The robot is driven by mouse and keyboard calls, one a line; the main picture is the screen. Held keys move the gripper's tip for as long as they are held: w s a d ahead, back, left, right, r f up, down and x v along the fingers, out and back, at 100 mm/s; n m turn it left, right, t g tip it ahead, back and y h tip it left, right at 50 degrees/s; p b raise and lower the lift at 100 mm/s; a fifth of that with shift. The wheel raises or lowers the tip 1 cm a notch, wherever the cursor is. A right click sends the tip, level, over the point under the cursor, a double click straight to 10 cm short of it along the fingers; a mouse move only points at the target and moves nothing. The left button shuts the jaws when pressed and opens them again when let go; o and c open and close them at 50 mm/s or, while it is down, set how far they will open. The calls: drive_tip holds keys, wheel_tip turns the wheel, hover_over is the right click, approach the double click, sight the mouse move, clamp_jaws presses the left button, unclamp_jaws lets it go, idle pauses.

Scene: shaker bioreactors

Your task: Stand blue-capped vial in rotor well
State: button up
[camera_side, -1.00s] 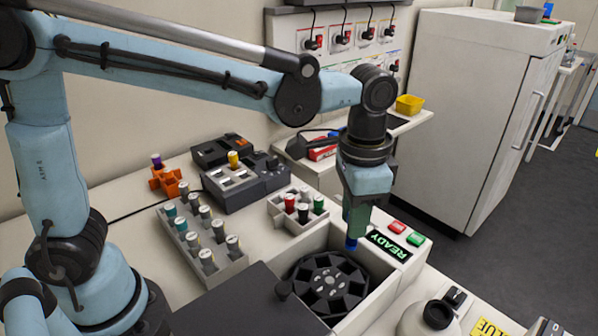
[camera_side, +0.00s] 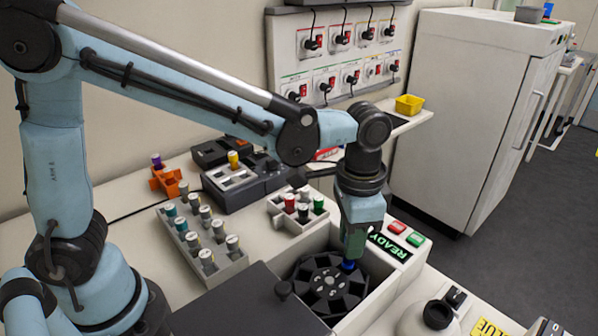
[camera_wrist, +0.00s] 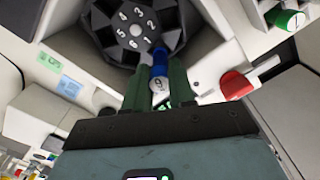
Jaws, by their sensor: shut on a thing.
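The blue-capped vial (camera_wrist: 160,70) is held between the two green fingers of my gripper (camera_wrist: 160,90) in the wrist view. In the side view its blue part (camera_side: 348,265) shows just below my gripper (camera_side: 353,250). It is over the right rim of the black rotor (camera_side: 328,285), by a well there. The rotor has numbered wells and also shows in the wrist view (camera_wrist: 135,30), where the blue part meets its edge near numbers 1 and 2. I cannot tell whether the vial is inside the well.
The rotor sits in a white centrifuge housing (camera_side: 385,268) with its dark lid (camera_side: 235,300) to the left. A small rack with red, black and green caps (camera_side: 290,222) stands close behind. A grey vial rack (camera_side: 190,250) is further left. A white jar (camera_side: 425,318) stands front right.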

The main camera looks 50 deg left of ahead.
sight(329, 289)
drive_tip(key=shift+f, duration=1.05)
idle(1.4)
drive_tip(key=shift+f, duration=0.65)
drive_tip(key=shift+f, duration=0.3)
drive_tip(key=o, duration=0.9)
drive_tip(key=shift+w+a, duration=0.1)
drive_tip(key=shift+w, duration=0.05)
